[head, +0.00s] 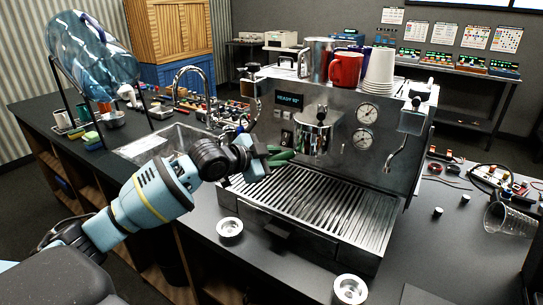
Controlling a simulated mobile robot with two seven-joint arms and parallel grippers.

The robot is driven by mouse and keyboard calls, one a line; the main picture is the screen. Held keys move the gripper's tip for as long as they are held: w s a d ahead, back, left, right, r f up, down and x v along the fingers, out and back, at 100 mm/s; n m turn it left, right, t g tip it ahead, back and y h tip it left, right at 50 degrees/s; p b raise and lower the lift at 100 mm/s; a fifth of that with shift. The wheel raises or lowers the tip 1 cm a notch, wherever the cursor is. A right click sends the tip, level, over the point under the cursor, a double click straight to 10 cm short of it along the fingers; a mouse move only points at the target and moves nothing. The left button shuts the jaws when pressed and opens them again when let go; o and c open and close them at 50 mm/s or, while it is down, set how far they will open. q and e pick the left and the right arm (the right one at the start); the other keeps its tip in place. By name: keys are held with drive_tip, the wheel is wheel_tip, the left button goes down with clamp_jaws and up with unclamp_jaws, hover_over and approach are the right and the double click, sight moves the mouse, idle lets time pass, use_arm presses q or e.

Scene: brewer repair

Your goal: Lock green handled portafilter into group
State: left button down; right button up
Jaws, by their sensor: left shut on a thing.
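The espresso machine (345,160) stands on the dark counter, and its chrome group (318,131) sticks out over the drip tray (308,204). The green handle of the portafilter (281,157) shows just left of the group. My left gripper (263,158) is at this handle and shut on it. The portafilter's head is not clearly visible, so I cannot tell whether it sits in the group or how far it is turned. My right gripper is not in view.
Two small metal baskets (230,228) and (350,289) stand on the counter in front of the machine. A red mug (345,69) and stacked white cups (379,70) are on top. A clear glass (509,220) lies at the right. A sink (165,143) is at the left.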

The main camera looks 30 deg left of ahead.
use_arm(q)
drive_tip(key=shift+s+d+r+y, duration=0.1)
drive_tip(key=shift+d+y, duration=0.1)
drive_tip(key=shift+y, duration=0.1)
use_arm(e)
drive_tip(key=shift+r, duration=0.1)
use_arm(q)
drive_tip(key=shift+s+d+n+t+y, duration=0.35)
drive_tip(key=shift+d+n+y, duration=0.2)
drive_tip(key=shift+n+y, duration=0.3)
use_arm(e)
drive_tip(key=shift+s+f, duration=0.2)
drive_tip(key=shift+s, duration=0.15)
use_arm(q)
drive_tip(key=shift+s+d+n+y, duration=0.25)
drive_tip(key=shift+d+n+y, duration=0.35)
drive_tip(key=shift+n+y, duration=0.05)
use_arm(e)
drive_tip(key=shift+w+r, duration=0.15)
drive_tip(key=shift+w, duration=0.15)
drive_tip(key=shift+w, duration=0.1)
use_arm(q)
drive_tip(key=shift+s+d+n+y, duration=0.25)
drive_tip(key=shift+d+n+y, duration=0.5)
drive_tip(key=shift+y, duration=0.25)
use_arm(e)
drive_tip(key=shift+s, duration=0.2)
